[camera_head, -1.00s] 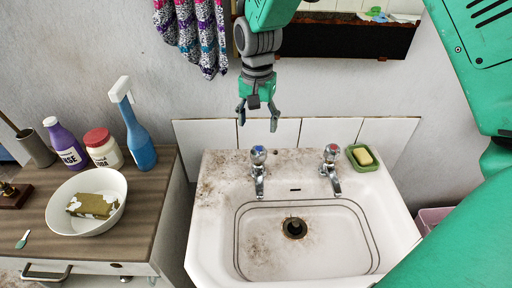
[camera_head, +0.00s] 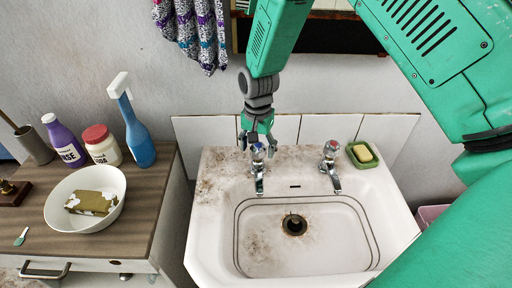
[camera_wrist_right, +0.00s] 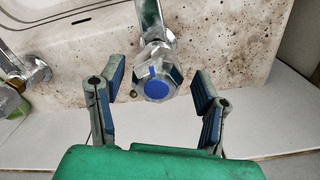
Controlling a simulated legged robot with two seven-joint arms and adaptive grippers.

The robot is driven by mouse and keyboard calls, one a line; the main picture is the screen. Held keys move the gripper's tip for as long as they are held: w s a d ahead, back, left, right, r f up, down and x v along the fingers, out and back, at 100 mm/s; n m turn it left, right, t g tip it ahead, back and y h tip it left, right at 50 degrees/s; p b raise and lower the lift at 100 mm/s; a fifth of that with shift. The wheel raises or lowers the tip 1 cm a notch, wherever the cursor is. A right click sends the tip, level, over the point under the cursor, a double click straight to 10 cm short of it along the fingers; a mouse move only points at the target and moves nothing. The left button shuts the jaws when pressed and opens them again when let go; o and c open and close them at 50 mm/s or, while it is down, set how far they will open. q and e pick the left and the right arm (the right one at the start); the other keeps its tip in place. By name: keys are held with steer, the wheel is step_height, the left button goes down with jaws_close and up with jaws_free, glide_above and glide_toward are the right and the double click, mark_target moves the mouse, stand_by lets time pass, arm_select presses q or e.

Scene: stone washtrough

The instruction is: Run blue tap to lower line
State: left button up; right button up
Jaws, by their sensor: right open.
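The blue tap (camera_head: 258,165) stands at the back left of the sink, chrome with a blue-topped handle. In the right wrist view the blue tap handle (camera_wrist_right: 157,84) sits between and just beyond the fingertips. My right gripper (camera_head: 258,143) is open above and around the handle in the head view; it also shows in the right wrist view (camera_wrist_right: 158,92), with a gap on each side of the handle. The sink (camera_head: 208,215) has two thin dark lines around its basin, a lower line (camera_head: 238,262) and one above it. No water shows in the basin. My left gripper is out of view.
The red tap (camera_head: 330,166) stands to the right of the blue one, beside a green soap dish (camera_head: 362,155). A wooden cabinet (camera_head: 150,215) at left bears a white bowl (camera_head: 60,222), a blue spray bottle (camera_head: 138,138) and other bottles. White tiles back the sink.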

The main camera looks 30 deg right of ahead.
steer(key=shift+f, duration=0.2)
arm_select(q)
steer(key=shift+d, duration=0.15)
arm_select(e)
steer(key=shift+d, duration=0.2)
steer(key=shift+d, duration=0.1)
steer(key=shift+c, duration=1.2)
steer(key=shift+d, duration=0.1)
steer(key=c, duration=0.9)
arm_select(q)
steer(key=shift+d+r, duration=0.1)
